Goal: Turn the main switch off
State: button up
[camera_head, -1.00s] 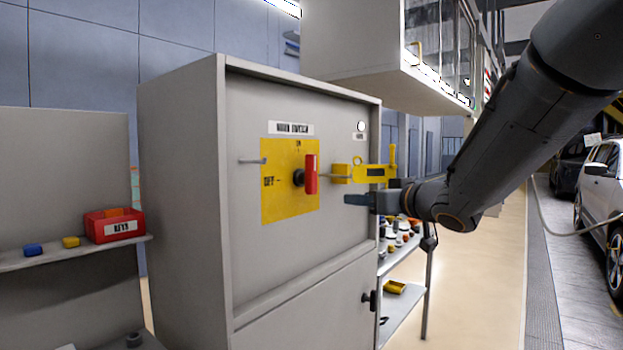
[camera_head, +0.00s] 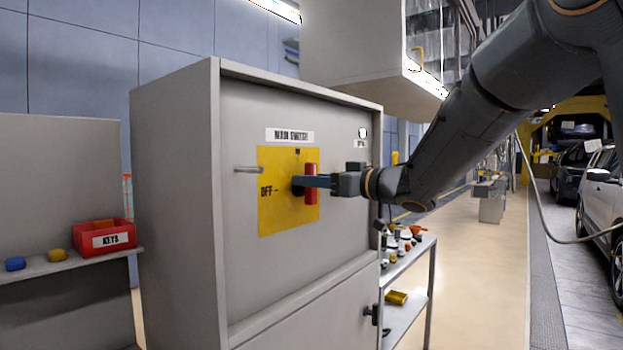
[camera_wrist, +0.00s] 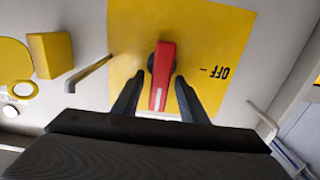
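The main switch has a red handle (camera_head: 312,172) on a yellow plate (camera_head: 275,222) on the grey cabinet's front. The handle stands vertical in the head view, with the "OFF" mark to its left. My gripper (camera_head: 312,181) reaches in from the right, its fingers at the handle. In the wrist view the red handle (camera_wrist: 161,80) lies between the two fingers of my gripper (camera_wrist: 160,80). The fingers are apart, with narrow gaps showing on both sides of the handle. "OFF" is upside down at the right there.
A grey peg (camera_head: 248,169) sticks out left of the plate. A yellow block (camera_wrist: 50,55) and a peg (camera_wrist: 88,73) are beside the plate in the wrist view. A red keys bin (camera_head: 105,238) stands on the left shelf. A wall cabinet (camera_head: 350,50) hangs above.

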jog(key=shift+w+a, duration=0.1)
jog(key=c, duration=0.7)
